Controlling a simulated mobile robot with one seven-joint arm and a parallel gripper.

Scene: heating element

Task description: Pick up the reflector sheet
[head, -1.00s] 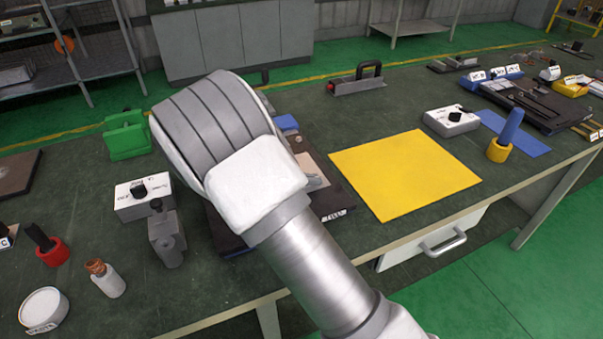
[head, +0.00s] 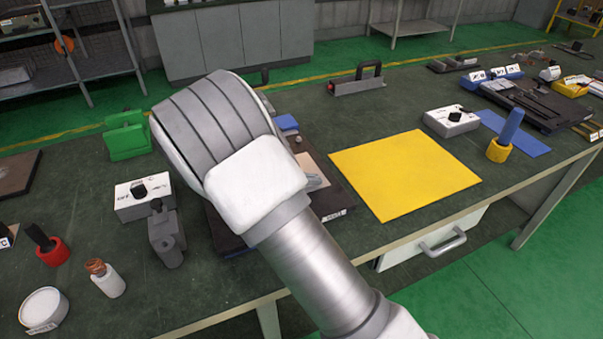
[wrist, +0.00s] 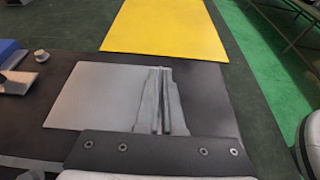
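The likely reflector sheet is a flat, pale grey sheet (wrist: 90,97) on a dark plate in the wrist view. In the head view a beige part of it (head: 308,163) shows beside my arm, which hides the rest. My gripper (wrist: 163,78) is over the sheet's right end, its two grey fingers nearly together with only a thin line between them. The fingers cover the sheet's right edge, and I cannot see whether any of it is between them. In the head view only a little of the gripper (head: 318,182) shows past my arm.
The dark plate (wrist: 205,105) lies on the green bench. A yellow sheet (head: 405,175) lies right of it. A grey clamp-like block (head: 166,238) and a white box (head: 145,199) stand to the left. A blue-handled tool (head: 506,135) stands farther right. Open bench lies behind the yellow sheet.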

